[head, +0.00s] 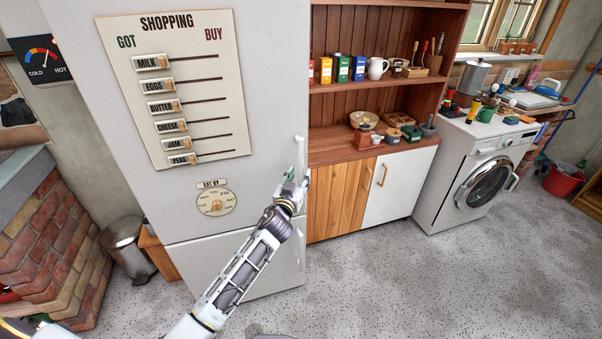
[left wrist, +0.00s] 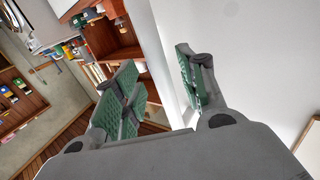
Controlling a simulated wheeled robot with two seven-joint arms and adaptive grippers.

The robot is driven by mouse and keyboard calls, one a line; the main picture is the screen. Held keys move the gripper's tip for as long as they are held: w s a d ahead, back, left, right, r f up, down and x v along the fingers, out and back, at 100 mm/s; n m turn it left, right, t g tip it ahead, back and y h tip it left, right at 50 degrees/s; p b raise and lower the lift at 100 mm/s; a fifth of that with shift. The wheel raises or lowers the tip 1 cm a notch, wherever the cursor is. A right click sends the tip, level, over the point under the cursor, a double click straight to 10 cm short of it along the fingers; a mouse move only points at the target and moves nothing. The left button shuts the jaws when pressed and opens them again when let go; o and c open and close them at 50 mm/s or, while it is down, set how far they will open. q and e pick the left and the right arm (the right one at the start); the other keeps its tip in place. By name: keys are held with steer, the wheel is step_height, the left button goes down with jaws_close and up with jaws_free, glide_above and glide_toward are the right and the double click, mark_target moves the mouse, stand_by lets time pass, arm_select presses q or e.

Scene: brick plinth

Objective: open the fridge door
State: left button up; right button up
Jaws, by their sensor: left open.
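The tall white fridge (head: 200,220) stands left of centre in the head view. Its upper door (head: 270,110) looks shut, flush with the body. A pale vertical handle (head: 300,155) is near the door's right edge. My left gripper (head: 293,181) is at the handle's lower end, with its jaws open. In the left wrist view the green-padded fingers of my left gripper (left wrist: 158,82) are apart, with the white fridge (left wrist: 255,60) beside them on the right. I see no handle clearly between the fingers, and cannot tell if they touch it. My right gripper is not in view.
A wooden dresser (head: 340,195) with jars and boxes stands close on the fridge's right. A washing machine (head: 470,190) is further right. A bin (head: 128,245) and brickwork (head: 50,230) are on the left. The speckled floor (head: 400,285) in front is clear.

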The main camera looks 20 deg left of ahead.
mark_target(300, 174)
arm_select(q)
steer(key=shift+w, duration=1.5)
steer(key=c, duration=0.7)
jaws_close()
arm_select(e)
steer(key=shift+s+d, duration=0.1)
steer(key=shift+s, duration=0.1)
